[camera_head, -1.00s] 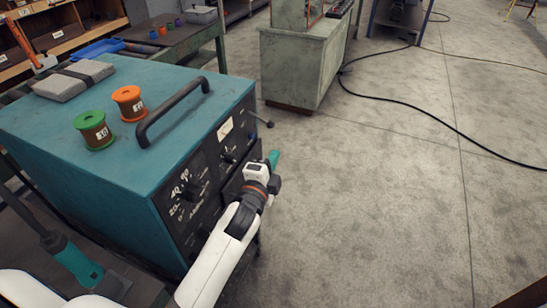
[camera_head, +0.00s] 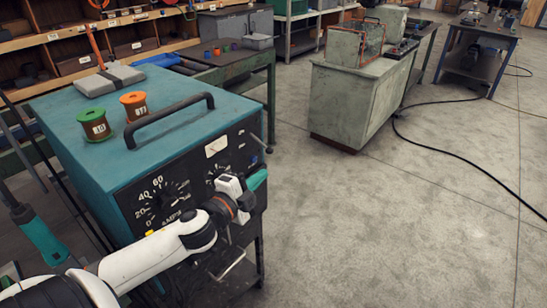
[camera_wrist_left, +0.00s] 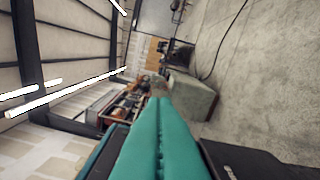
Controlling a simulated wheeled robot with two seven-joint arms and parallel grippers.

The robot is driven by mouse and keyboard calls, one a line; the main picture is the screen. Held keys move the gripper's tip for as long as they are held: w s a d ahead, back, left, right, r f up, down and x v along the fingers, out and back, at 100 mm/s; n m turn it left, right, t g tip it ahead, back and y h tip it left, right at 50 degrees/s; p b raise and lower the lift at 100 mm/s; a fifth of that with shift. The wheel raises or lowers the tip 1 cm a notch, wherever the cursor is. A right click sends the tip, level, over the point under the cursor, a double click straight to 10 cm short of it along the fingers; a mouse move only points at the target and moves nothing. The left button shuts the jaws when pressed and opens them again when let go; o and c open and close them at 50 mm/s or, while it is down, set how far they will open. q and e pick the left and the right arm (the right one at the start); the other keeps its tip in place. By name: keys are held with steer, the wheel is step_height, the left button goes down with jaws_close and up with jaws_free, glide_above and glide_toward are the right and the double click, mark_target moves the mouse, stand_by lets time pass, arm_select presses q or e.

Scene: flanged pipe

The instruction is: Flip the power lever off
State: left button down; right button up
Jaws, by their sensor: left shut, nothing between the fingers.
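The power unit is a teal box (camera_head: 75,125) with a black front panel. A small dark lever (camera_head: 266,148) sticks out at the panel's upper right edge; I take it to be the power lever, and its exact position is hard to tell. My left gripper (camera_head: 257,180) is in front of the panel's right side, below the lever and apart from it as far as I can see. Its teal fingers are shut and empty, also in the left wrist view (camera_wrist_left: 158,140). The lever cannot be made out in the wrist view. My right gripper is not in view.
A black handle (camera_head: 170,118), a green spool (camera_head: 94,124), an orange spool (camera_head: 134,105) and a grey block (camera_head: 108,80) are on top of the box. A dial (camera_head: 162,200) is on the panel. A grey-green cabinet (camera_head: 350,100) stands behind right. The floor to the right is mostly clear.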

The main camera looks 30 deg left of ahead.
mark_target(260, 143)
arm_select(q)
steer(key=w+a+f+p, duration=0.1)
steer(key=w+a+p, duration=0.1)
steer(key=w, duration=0.7)
steer(key=shift+w+a, duration=0.2)
steer(key=shift+a, duration=0.45)
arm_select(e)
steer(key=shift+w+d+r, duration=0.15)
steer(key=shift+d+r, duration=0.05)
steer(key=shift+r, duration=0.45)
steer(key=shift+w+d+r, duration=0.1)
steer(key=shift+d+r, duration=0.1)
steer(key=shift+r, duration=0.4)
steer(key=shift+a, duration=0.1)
arm_select(q)
steer(key=shift+a+f+m+b, duration=0.3)
steer(key=shift+a+f+m, duration=0.1)
steer(key=shift+f+m, duration=0.1)
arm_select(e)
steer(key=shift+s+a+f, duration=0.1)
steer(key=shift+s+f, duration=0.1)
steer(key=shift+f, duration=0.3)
arm_select(q)
steer(key=shift+w, duration=0.1)
